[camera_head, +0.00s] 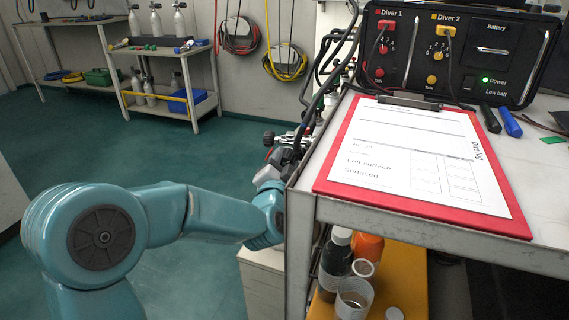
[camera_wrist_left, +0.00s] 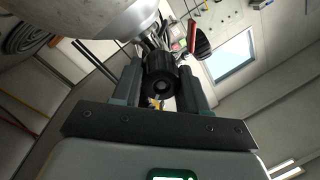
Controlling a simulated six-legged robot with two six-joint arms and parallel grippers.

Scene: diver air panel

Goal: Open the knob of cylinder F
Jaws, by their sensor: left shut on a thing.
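My left arm comes in from the left in the head view, and its gripper (camera_head: 277,158) is at the left edge of the table, partly hidden by valve parts there. In the left wrist view, the two fingers of my left gripper (camera_wrist_left: 159,84) are on either side of a round black knob (camera_wrist_left: 161,86) and shut on it. A pale rounded cylinder (camera_wrist_left: 92,18) is close by at the upper left of that view. No letter F can be read on it. My right gripper is in neither view.
The table (camera_head: 300,205) holds a red clipboard (camera_head: 425,227) and a black diver panel (camera_head: 462,50). Bottles and jars (camera_head: 334,266) stand on the shelf below. Dark hoses (camera_head: 345,40) run down beside the table's left edge. The floor on the left is open.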

